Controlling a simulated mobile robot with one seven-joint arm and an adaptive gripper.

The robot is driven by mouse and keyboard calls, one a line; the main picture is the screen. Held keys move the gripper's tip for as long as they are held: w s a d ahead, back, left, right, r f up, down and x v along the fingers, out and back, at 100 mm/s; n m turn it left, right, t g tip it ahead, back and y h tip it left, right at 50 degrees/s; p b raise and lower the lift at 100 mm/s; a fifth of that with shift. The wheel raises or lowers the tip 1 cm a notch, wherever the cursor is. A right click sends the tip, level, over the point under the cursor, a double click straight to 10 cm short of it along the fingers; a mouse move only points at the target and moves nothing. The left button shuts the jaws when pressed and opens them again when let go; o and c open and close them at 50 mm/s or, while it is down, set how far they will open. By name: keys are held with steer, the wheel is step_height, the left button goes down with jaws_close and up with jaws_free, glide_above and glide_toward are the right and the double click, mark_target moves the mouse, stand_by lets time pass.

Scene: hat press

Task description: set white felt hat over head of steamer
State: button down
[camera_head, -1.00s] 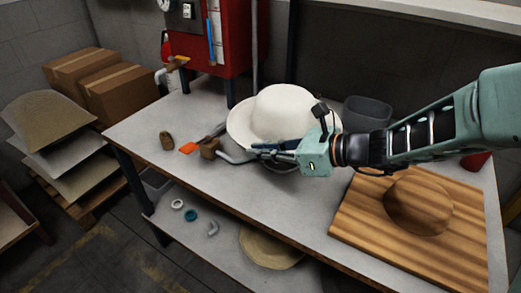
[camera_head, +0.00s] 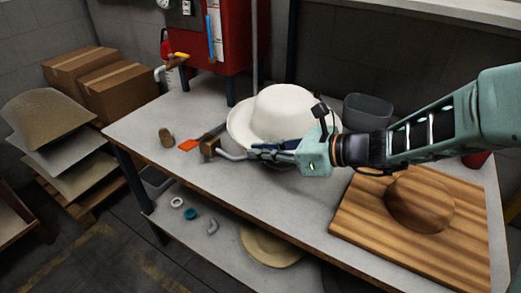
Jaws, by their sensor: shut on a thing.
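The white felt hat (camera_head: 283,112) is crown up over the back middle of the workbench. My gripper (camera_head: 258,152) is at its front brim, reaching in from the right. The jaws are shut on the hat's brim, though the fingertips are small and dark here. The brim's underside is hidden, so I cannot tell whether the hat touches the bench. A red cabinet (camera_head: 235,50) with a gauge and a grey pipe stands on legs behind the hat, and looks like the steamer. I cannot make out its head for certain.
A wooden board with a hat-shaped block (camera_head: 420,205) lies at the bench's right. A grey bin (camera_head: 367,112) stands behind my arm. A curved grey piece with a brown end (camera_head: 210,146), an orange scraper (camera_head: 188,145) and a brown brush (camera_head: 166,136) lie left of the hat. The bench's front middle is clear.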

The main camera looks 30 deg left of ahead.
steer(key=c, duration=2)
jaws_free()
steer(key=shift+d, duration=0.1)
steer(key=v, duration=1.2)
